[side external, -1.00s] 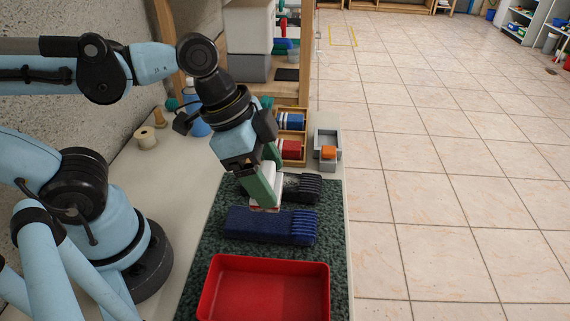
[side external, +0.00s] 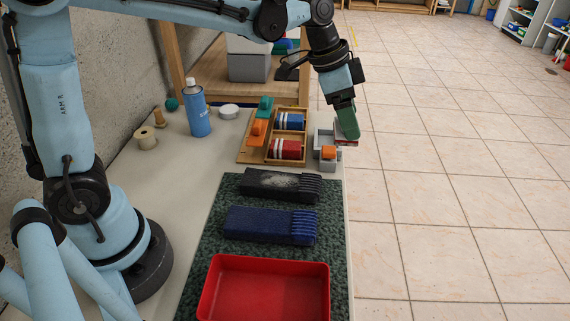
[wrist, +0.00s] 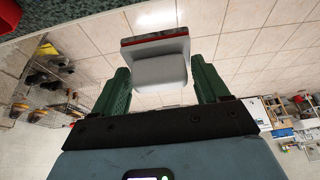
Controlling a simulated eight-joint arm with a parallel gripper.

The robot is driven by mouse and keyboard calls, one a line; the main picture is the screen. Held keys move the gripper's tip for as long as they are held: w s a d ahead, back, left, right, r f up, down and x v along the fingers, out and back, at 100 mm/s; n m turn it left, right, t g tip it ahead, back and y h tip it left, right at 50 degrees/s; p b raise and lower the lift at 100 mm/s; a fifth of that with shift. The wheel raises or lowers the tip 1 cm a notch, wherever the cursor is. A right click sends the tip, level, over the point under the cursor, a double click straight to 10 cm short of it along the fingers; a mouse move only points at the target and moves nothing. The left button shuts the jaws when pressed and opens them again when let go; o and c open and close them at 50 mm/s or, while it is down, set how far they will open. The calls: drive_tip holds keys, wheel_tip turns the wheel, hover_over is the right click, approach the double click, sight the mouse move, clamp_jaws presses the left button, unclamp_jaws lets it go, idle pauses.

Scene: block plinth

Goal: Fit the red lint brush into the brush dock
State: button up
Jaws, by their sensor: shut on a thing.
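My gripper (side external: 347,124) is shut on a white-grey block with a thin red edge, which I take for the red lint brush (side external: 346,142). In the wrist view the brush (wrist: 160,65) sits between the green fingers (wrist: 161,82), its red and dark strip facing away from the palm. The grey open-topped holder (side external: 319,137) at the right table edge, with an orange block (side external: 328,152) at its front, looks like the brush dock. The brush hangs at or just right of its right wall in the picture; whether they touch I cannot tell.
A wooden tray (side external: 244,157) with blue and red rolls is left of the holder. A black pad (side external: 262,184) with pale lint and a blue pad (side external: 262,225) lie on the green mat (side external: 222,195). A red bin (side external: 265,290) is in front. A blue spray can (side external: 195,108) stands left.

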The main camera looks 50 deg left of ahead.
drive_tip(key=shift+w+a+f, duration=0.25)
drive_tip(key=shift+w+f, duration=0.05)
drive_tip(key=shift+w, duration=0.3)
drive_tip(key=shift+w+a+f, duration=0.2)
drive_tip(key=shift+w+f, duration=0.05)
drive_tip(key=shift+w, duration=0.3)
hover_over(327, 143)
wheel_tip(327, 143, down, 7)
drive_tip(key=shift+s+d+r, duration=0.1)
drive_tip(key=shift+d+r, duration=0.05)
drive_tip(key=shift+r, duration=0.05)
drive_tip(key=shift+f, duration=2.1)
drive_tip(key=shift+f, duration=0.4)
